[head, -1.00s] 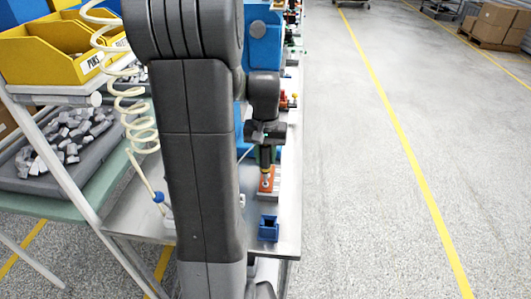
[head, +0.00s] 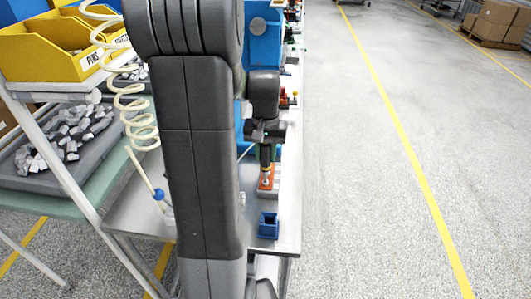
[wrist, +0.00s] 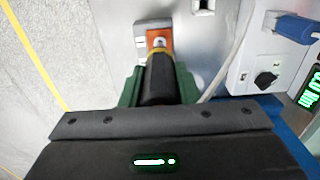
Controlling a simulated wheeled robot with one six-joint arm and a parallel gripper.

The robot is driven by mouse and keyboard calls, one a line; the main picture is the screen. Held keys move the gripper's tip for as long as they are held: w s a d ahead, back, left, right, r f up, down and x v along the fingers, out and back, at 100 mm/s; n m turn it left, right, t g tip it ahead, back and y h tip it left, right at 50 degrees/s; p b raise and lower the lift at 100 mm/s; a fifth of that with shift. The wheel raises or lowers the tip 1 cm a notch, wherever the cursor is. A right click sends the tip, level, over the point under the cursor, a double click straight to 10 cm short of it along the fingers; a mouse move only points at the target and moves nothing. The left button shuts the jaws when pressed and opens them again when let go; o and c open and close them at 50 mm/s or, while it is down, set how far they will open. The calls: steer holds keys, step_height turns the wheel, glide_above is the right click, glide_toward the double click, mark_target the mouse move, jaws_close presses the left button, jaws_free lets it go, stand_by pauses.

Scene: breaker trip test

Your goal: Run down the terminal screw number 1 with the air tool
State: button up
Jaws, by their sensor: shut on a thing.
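My gripper (head: 266,136) is shut on the air tool (head: 266,158), which hangs upright with its tip down over the orange breaker block (head: 267,183) on the bench. In the wrist view my gripper (wrist: 159,88) clasps the tool's black body (wrist: 160,80), with a yellow band near its tip. The tip lies over the orange block (wrist: 151,38), which has a grey part at its left. I cannot tell whether the tip touches a screw. Terminal screw number 1 cannot be made out.
A small blue holder (head: 268,225) stands on the bench nearer to me. A cream coiled hose (head: 130,100) hangs left of my arm, beside yellow bins (head: 45,55) and a tray of grey parts (head: 62,145). The aisle floor (head: 360,180) at right is clear.

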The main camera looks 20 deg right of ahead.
steer(key=shift+f, duration=0.35)
stand_by(1.4)
stand_by(0.4)
step_height(320, 180, up, 7)
steer(key=p, duration=0.5)
steer(key=shift+r+p, duration=0.15)
steer(key=shift+p, duration=0.15)
